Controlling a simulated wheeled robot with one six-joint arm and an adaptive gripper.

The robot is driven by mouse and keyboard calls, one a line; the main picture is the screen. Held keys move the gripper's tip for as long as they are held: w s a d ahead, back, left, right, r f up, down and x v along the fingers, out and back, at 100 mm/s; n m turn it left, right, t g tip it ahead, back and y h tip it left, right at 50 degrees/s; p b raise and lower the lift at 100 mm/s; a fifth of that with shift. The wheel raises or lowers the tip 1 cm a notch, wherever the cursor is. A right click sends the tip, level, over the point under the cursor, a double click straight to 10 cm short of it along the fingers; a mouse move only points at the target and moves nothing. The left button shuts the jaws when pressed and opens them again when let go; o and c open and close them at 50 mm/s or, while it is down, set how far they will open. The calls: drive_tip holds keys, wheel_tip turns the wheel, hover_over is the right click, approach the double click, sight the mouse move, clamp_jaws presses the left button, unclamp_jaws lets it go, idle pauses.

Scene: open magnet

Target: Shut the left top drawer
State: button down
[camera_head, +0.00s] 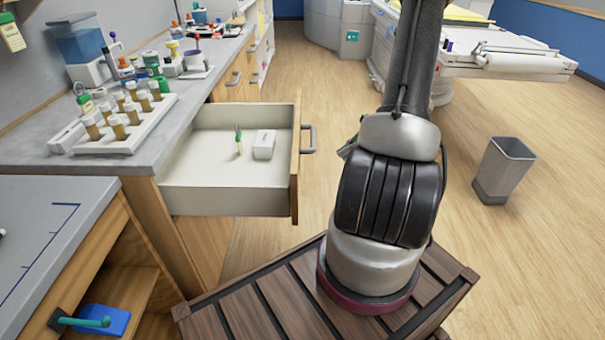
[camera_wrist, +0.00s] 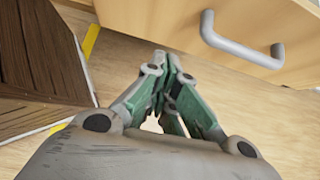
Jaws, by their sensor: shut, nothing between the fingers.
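The open drawer (camera_head: 227,196) sticks out from the counter on the left in the head view, its inside white and its front wooden. A grey bar handle (camera_head: 309,139) is on its front face. Inside lie a small white box (camera_head: 264,145) and a thin green-topped item (camera_head: 238,139). In the wrist view, my gripper (camera_wrist: 167,60) is shut and empty, with green fingers. The drawer front (camera_wrist: 180,20) and its handle (camera_wrist: 240,45) are ahead and to the right of the fingertips, apart from them. In the head view, my arm hides most of the gripper.
A rack of capped tubes (camera_head: 118,124) stands on the counter (camera_head: 45,150) above the drawer. A grey bin (camera_head: 503,170) stands on the floor at the right. A bed (camera_head: 500,55) is at the back right.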

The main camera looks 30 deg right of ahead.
drive_tip(key=w+a+r+x, duration=0.1)
drive_tip(key=r+x, duration=0.1)
drive_tip(key=x, duration=1.1)
drive_tip(key=shift+a, duration=0.35)
drive_tip(key=w+a, duration=0.7)
drive_tip(key=a, duration=0.3)
drive_tip(key=w+a, duration=0.7)
drive_tip(key=a, duration=0.4)
drive_tip(key=w+a, duration=0.7)
drive_tip(key=a, duration=0.3)
drive_tip(key=shift+w+a, duration=0.2)
drive_tip(key=shift+a, duration=0.2)
drive_tip(key=shift+w+a+r, duration=0.15)
drive_tip(key=shift+w+a, duration=0.2)
drive_tip(key=shift+a, duration=0.15)
drive_tip(key=shift+w, duration=0.1)
